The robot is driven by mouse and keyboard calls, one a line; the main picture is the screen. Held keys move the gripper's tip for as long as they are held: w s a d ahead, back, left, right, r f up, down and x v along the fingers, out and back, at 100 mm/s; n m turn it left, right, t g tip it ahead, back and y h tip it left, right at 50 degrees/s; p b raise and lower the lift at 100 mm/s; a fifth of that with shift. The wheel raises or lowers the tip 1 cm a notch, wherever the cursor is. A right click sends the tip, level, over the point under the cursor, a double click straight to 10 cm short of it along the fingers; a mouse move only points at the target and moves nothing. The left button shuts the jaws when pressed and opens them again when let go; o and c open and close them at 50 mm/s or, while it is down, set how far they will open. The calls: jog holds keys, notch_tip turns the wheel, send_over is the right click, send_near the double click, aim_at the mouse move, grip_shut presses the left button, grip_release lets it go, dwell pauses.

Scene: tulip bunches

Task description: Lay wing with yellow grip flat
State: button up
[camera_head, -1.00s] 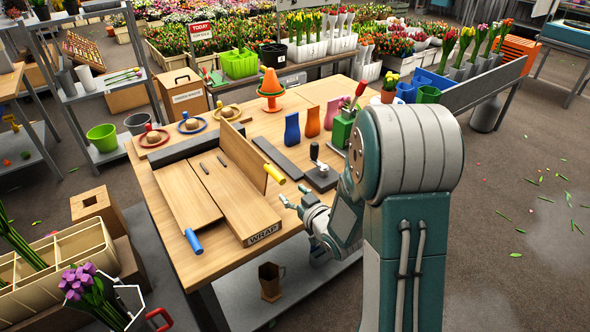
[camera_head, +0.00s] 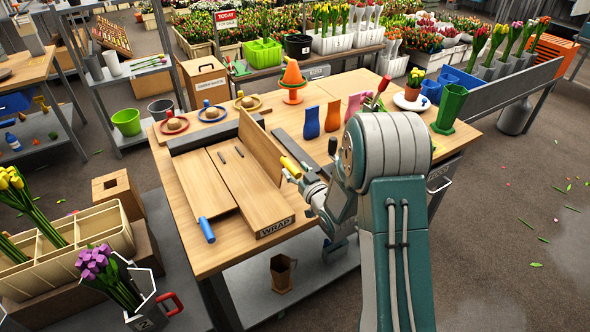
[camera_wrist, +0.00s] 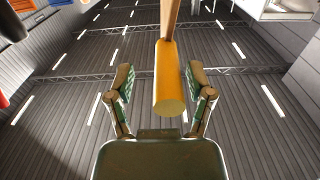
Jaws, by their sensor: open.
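The wing with the yellow grip (camera_head: 262,143) stands upright along the right side of the wrap board (camera_head: 250,197) on the wooden table. Its yellow grip (camera_head: 290,167) sticks out at the near end. My gripper (camera_head: 294,178) is at this grip, its fingers partly hidden by it and by my arm. In the wrist view, my open gripper (camera_wrist: 160,84) has one finger on each side of the yellow grip (camera_wrist: 168,80). The grip looks nearer the right finger, and a gap shows on the left. I cannot tell whether either finger touches it. The wing's wooden edge (camera_wrist: 170,18) runs away beyond.
The other wing (camera_head: 200,182), with a blue grip (camera_head: 206,229), lies flat on the left. Two small dark pieces lie on the board.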

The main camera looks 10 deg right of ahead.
jog(key=shift+w+a, duration=0.25)
jog(key=shift+a, duration=0.4)
jog(key=shift+c, duration=0.3)
jog(key=shift+d, duration=0.2)
grip_shut()
jog(key=shift+d, duration=0.1)
